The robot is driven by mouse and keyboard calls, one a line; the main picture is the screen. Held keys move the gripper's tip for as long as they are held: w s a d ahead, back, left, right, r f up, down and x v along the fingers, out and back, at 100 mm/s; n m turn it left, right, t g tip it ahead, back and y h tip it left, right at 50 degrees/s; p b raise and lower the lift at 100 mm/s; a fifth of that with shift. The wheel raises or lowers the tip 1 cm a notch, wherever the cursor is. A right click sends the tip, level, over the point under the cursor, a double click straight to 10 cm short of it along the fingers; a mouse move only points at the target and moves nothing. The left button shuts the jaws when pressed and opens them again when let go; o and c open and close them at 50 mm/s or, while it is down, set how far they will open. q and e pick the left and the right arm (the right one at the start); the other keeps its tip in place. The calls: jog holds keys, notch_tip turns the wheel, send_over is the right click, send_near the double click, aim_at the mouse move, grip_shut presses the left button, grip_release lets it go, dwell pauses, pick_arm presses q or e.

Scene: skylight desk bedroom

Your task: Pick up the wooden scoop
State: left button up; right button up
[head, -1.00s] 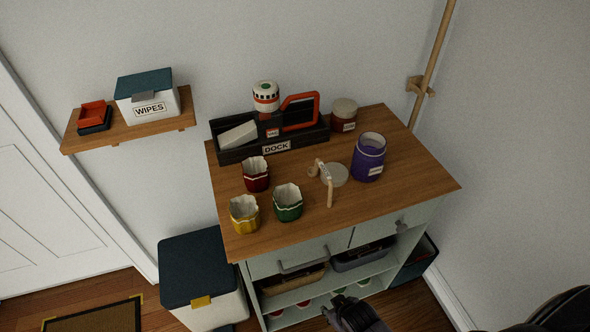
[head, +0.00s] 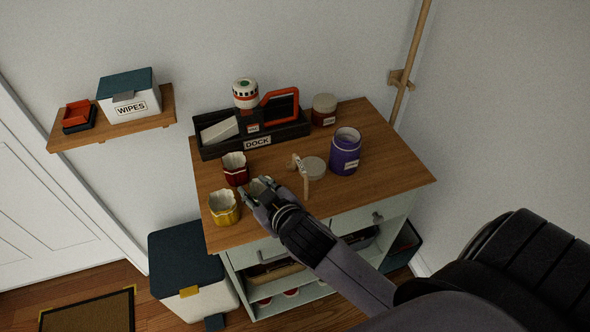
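The wooden scoop (head: 305,182) lies on the wooden top of the cabinet, just left of a grey round lid (head: 314,167). It is light wood, with a small pale label near its far end. My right gripper (head: 256,190) reaches in from the lower right, left of the scoop and apart from it. Its fingers look spread, over or in front of the green cup, which is mostly hidden with only its pale inside showing. I cannot tell whether the fingers touch that cup. My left gripper is out of view.
A red cup (head: 235,172) and a yellow cup (head: 224,211) stand close to my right gripper. A purple jar (head: 345,155) stands right of the lid. A black dock caddy (head: 212,152) and a lidded jar (head: 324,112) are behind. The right front of the top (head: 395,180) is clear.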

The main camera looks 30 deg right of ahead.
jog(key=w+a+r+n+t+y, duration=0.3)
jog(key=a+r+n+y, duration=0.35)
jog(key=r, duration=0.35)
jog(key=w+a+r+n+t+y, duration=0.3)
jog(key=a+r+n+y, duration=0.3)
jog(key=r, duration=0.5)
jog(key=s+a+r+n+g+y, duration=0.2)
jog(key=s+a+n+g+y, duration=0.1)
jog(key=a+n+g+y, duration=0.6)
jog(key=n+g+h, duration=0.8)
jog(key=g+h, duration=0.3)
jog(key=h, duration=1.3)
send_near(298, 160)
jog(key=p+x, duration=0.3)
jog(key=x, duration=0.2)
jog(key=shift+w+f, duration=0.15)
jog(key=shift+f, duration=0.05)
jog(key=p+x, duration=0.2)
jog(key=x, duration=0.1)
jog(key=p+x, duration=0.1)
jog(key=shift+s+f, duration=0.3)
jog(key=shift+f, duration=0.05)
jog(key=shift+d+f, duration=0.1)
jog(key=shift+f, duration=0.25)
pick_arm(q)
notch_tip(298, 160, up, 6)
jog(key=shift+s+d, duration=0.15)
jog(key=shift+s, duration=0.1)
